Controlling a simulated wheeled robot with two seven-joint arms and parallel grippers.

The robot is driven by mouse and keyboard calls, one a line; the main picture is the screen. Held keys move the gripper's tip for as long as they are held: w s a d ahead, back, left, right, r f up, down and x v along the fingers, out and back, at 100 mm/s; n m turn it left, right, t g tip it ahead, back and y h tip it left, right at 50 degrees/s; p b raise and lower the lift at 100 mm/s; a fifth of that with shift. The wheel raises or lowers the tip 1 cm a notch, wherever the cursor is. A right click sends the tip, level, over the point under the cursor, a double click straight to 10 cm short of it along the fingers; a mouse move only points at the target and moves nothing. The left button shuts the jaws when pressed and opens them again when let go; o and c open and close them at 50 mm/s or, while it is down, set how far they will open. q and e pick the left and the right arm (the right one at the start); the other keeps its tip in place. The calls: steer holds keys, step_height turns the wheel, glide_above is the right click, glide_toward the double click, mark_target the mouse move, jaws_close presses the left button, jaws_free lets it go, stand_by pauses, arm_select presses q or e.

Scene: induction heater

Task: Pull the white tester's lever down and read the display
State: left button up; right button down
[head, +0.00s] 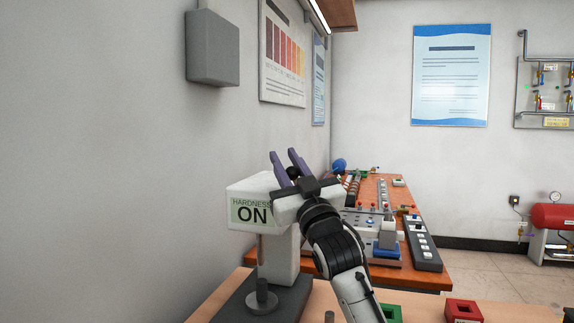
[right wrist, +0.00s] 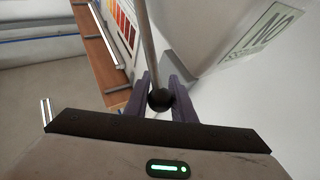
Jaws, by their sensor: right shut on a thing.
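The white tester (head: 282,250) stands on a dark base at the near end of the wooden bench in the head view. Its display (head: 253,211) reads "HARDNESS" and "ON"; part of it also shows at the upper right of the right wrist view (right wrist: 266,35). The lever is a metal rod (right wrist: 148,40) with a black ball knob (right wrist: 160,98). My right gripper (head: 284,157) has purple fingers that point up beside the tester's head. It is shut on the lever at its knob, between the fingers (right wrist: 163,95). My left gripper is not in view.
A round metal stand (head: 261,297) sits on the tester's base below the head. A green block (head: 391,313) and a red block (head: 463,310) lie on the near bench to the right. A wooden table with control panels (head: 424,245) stands behind. A grey wall runs along the left.

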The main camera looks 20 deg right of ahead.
steer(key=c, duration=1.5)
jaws_free()
step_height(320, 180, up, 10)
